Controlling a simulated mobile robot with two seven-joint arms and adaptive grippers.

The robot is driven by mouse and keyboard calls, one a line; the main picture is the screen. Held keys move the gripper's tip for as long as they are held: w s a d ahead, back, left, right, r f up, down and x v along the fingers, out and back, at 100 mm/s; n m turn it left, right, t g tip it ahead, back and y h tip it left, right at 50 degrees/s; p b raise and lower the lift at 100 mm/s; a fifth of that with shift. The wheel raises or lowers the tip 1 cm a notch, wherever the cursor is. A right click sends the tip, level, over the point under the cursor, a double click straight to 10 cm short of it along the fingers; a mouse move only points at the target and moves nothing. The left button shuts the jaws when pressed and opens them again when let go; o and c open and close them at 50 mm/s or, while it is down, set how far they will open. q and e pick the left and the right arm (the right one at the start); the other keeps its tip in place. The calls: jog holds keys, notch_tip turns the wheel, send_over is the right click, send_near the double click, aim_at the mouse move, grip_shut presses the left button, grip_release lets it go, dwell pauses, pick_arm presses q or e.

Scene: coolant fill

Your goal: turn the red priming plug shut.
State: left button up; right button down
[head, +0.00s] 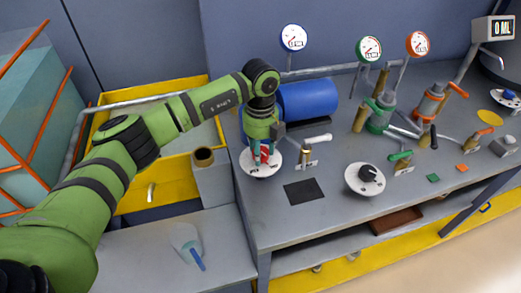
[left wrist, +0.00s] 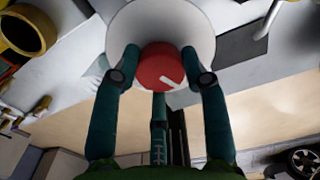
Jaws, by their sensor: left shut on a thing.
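The red priming plug (left wrist: 160,66) is a round red knob with a short white mark near its lower edge in the left wrist view. It sits on a white round dial plate (left wrist: 190,22), which stands near the left edge of the workbench in the head view (head: 250,169). My left gripper (head: 263,156) points down at it from above. In the left wrist view its green fingers (left wrist: 160,76) are closed around the plug. In the head view the fingers hide most of the plug. My right gripper is in neither view.
A blue tank (head: 308,98) lies behind the gripper. A brass valve with a white handle (head: 307,153) is close on its right. Another dial with a black knob (head: 365,179) stands further right. A yellow tray (head: 165,86) is on the left. Several gauges stand behind.

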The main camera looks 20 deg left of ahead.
pick_arm(q)
jog(key=n, duration=0.3)
jog(key=shift+s+d+f, duration=0.15)
jog(key=shift+s+f, duration=0.1)
jog(key=shift+f, duration=0.05)
jog(key=shift+n, duration=1.7)
jog(key=shift+d, duration=0.1)
jog(key=o, duration=1.1)
jog(key=shift+o, duration=0.2)
jog(key=shift+w+r, duration=0.15)
jog(key=shift+r, duration=0.1)
